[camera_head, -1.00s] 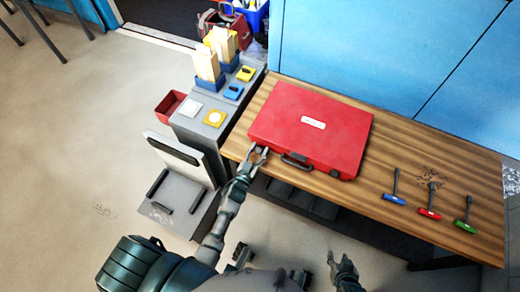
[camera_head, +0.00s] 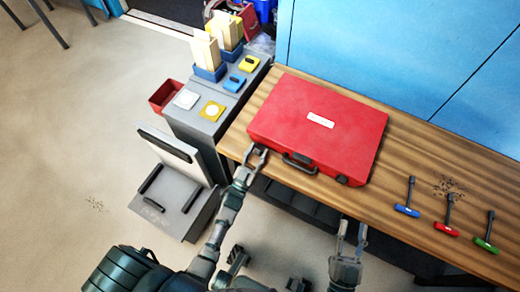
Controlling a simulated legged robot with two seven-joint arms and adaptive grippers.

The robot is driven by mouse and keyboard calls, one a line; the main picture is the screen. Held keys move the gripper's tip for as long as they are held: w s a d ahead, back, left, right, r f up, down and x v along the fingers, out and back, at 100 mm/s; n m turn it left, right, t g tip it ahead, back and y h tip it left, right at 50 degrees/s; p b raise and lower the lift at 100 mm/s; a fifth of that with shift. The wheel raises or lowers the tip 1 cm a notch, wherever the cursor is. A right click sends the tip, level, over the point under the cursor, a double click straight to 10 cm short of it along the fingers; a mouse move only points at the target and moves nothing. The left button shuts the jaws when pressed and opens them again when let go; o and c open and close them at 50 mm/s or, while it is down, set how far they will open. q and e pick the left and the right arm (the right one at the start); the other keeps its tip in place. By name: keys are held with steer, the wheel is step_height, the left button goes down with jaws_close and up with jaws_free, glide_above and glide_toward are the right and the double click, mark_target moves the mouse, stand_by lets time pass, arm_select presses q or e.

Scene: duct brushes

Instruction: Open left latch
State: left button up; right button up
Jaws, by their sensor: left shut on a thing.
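A closed red case (camera_head: 318,120) lies on the wooden table, with its handle (camera_head: 299,162) on the front side. My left gripper (camera_head: 257,155) is at the front left of the case, where the left latch sits. It is shut on the latch, and the fingers hide most of it. A dark right latch (camera_head: 342,179) shows at the front right of the case. My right gripper (camera_head: 352,228) is below and in front of the table edge, with its fingers apart and nothing between them.
A grey cabinet (camera_head: 185,120) with blue and yellow items stands left of the table. A red bin (camera_head: 166,96) is beside it.

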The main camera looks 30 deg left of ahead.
arm_select(q)
steer(key=shift+f, duration=0.1)
steer(key=o, duration=0.8)
steer(key=shift+o, duration=0.2)
steer(key=shift+s, duration=0.15)
steer(key=v, duration=1.2)
